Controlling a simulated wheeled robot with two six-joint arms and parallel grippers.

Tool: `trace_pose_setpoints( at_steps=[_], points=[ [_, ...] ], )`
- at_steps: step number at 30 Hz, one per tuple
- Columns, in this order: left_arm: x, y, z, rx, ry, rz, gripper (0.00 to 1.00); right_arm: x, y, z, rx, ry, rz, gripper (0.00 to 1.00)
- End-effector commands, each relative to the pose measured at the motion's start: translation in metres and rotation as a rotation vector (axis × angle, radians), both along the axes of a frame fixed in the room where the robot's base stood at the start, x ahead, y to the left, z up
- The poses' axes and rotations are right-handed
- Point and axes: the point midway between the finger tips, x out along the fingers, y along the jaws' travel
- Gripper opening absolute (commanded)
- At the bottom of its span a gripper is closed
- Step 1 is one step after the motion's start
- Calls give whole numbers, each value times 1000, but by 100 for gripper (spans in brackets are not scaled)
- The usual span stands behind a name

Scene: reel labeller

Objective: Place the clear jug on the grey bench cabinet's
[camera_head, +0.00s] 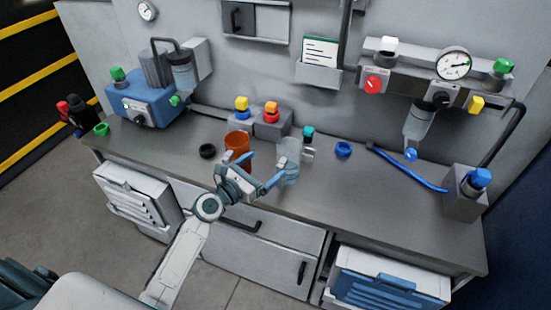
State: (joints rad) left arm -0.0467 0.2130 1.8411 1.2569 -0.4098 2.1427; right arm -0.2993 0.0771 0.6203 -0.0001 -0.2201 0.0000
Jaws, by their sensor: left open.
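A clear jug (290,154), see-through and upright, stands on the worktop of the grey bench cabinet (370,205), right of centre. My left gripper (253,166) reaches over the front edge of the bench with its blue fingers spread open. Its right finger is close to the jug's lower left side; I cannot tell whether they touch. Its left finger is in front of an orange cup (238,142). Nothing is seen held between the fingers. My right gripper is not in view.
A black ring (207,151) lies left of the cup, and a blue ring (344,149) lies right of the jug. A blue machine (142,104) stands at the back left. A blue hose (408,170) and a grey block (464,195) are at the right. The front right worktop is clear.

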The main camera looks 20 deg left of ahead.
Motion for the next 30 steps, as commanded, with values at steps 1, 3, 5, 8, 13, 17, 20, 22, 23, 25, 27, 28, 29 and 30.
trace_pose_setpoints(
  at_steps=[1, 3, 5, 8, 13, 17, 20, 22, 23, 25, 27, 28, 29, 30],
  points=[
    [-10, 4, -2, 4, 1, -2, 96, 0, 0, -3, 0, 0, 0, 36],
    [-20, 9, -2, 3, 0, -1, 96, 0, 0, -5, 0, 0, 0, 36],
    [-27, 12, -2, 1, 1, -1, 96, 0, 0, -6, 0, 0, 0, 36],
    [-34, 15, -1, 0, 0, -1, 96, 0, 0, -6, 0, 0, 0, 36],
    [-37, 16, 1, 0, -1, 0, 96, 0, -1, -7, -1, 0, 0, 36],
    [-37, 16, 1, -1, -1, 0, 96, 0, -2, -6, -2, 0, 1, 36],
    [-37, 16, 1, -1, -1, -1, 96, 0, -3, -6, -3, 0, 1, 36],
    [-37, 16, 1, -1, -1, -1, 96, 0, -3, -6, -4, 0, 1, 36],
    [-37, 16, 1, -1, -1, -1, 96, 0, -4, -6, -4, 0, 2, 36],
    [-37, 16, 1, 1, -1, -1, 96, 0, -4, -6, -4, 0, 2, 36],
    [-39, 13, -1, 26, -4, -9, 96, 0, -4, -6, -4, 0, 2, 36],
    [-42, 11, -2, 52, -7, -16, 96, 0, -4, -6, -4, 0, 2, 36],
    [-45, 8, -4, 91, -12, -25, 96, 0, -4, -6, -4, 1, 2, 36],
    [-51, 3, -7, 162, -21, -45, 96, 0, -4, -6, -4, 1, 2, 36]
  ],
)
